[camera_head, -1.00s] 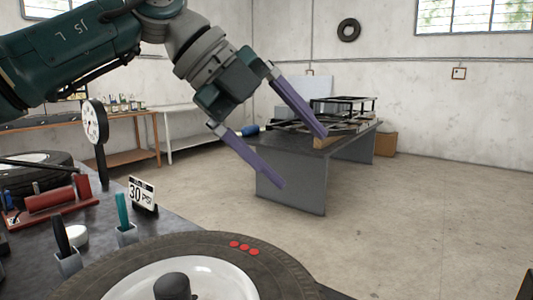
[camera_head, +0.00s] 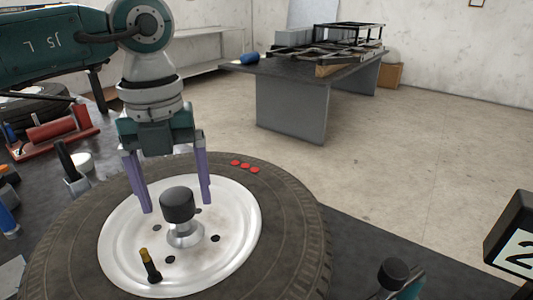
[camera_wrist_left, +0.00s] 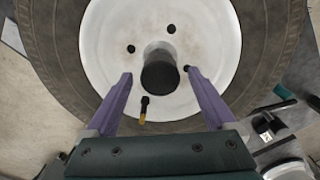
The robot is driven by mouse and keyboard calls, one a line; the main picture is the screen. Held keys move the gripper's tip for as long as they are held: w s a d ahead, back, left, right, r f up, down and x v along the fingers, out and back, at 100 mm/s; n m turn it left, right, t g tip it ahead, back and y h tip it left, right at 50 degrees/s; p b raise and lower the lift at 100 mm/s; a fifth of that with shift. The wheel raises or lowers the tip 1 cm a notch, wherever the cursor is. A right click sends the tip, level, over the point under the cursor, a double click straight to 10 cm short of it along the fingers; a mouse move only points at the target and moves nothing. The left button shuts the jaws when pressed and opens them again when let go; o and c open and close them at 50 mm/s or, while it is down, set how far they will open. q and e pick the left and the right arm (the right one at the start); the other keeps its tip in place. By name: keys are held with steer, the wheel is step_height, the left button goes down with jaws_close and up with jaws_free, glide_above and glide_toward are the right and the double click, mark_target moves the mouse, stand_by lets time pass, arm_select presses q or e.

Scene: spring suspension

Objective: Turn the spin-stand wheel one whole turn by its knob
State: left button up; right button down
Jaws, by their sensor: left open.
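The spin-stand wheel lies flat in the head view, with a dark tyre (camera_head: 292,225) and a white rim (camera_head: 240,235). A black cylindrical knob (camera_head: 177,204) stands on a metal hub at its middle; it also shows in the left wrist view (camera_wrist_left: 160,74). A short black stem with a yellow tip (camera_head: 150,264) stands on the rim nearer the front. My left gripper (camera_head: 177,207) points down over the rim, open and empty. Its purple fingers appear on either side of the black knob, with gaps; exact height is unclear. My right gripper is out of view.
A red tool (camera_head: 52,130) and a holder (camera_head: 76,183) stand at left. A black numbered sign (camera_head: 514,240) and a black-topped object (camera_head: 393,272) are at right. A grey table (camera_head: 291,105) stands beyond open floor.

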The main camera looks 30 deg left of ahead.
arm_select(q)
steer(key=shift+f, duration=0.35)
jaws_close()
stand_by(0.5)
steer(key=shift+r, duration=0.1)
